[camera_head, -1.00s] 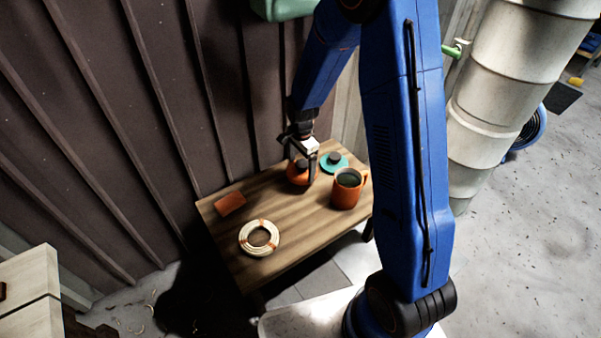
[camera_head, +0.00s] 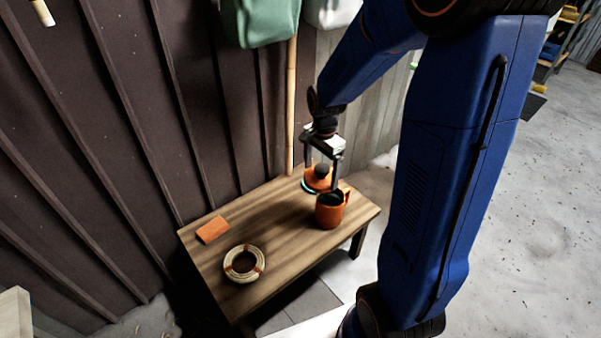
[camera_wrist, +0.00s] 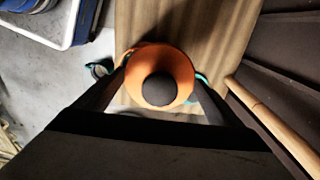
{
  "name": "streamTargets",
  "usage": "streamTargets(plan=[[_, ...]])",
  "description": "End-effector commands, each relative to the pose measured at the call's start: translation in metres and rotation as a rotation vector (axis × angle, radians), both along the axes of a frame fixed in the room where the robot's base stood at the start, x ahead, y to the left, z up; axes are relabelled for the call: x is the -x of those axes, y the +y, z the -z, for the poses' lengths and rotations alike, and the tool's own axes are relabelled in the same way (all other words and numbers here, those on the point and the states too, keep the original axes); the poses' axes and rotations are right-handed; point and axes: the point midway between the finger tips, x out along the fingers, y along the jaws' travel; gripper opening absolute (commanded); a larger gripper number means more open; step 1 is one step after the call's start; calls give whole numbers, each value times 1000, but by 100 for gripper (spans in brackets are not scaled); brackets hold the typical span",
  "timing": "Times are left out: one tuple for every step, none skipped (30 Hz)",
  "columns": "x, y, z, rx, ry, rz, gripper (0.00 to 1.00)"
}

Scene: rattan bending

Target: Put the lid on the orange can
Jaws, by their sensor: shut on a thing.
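My gripper (camera_head: 321,178) is shut on the orange lid (camera_head: 317,184), which has a dark round knob on top. In the wrist view the orange lid (camera_wrist: 160,60) sits between the two fingers, knob toward the camera. The orange can (camera_head: 329,212) stands upright on the wooden table near its right end, with a dark open top and a handle. In the head view the held lid is just above and behind the can's rim, apart from its opening as far as I can tell.
A teal lid (camera_head: 306,187) shows partly behind the orange lid on the table (camera_head: 290,236). A coil of rattan (camera_head: 244,264) and a flat orange block (camera_head: 212,229) lie to the left. A dark ribbed wall (camera_head: 120,130) stands behind. The table's front middle is clear.

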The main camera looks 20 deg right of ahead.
Motion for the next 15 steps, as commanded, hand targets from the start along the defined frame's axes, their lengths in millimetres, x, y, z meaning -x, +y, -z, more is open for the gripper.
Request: streamTargets(plan=[[9, -7, -5, 0, -2, 4, 67], [13, -10, -8, 0, -2, 3, 67], [18, -14, -10, 0, -2, 3, 67], [21, -16, -12, 0, -2, 3, 67], [24, -17, -14, 0, -2, 3, 67], [28, -19, -15, 1, -1, 2, 67], [30, -21, -16, 0, 0, 1, 67], [32, -22, -16, 0, 0, 1, 67], [33, -23, -17, 0, 1, 1, 67], [34, -23, -17, 0, 1, 1, 67], [35, -23, -17, 0, 1, 0, 67], [35, -24, -16, 0, 1, 0, 67], [35, -24, -15, 1, 2, 0, 67], [35, -24, -13, 1, 2, 0, 67], [35, -24, -11, 0, 1, 0, 67]])
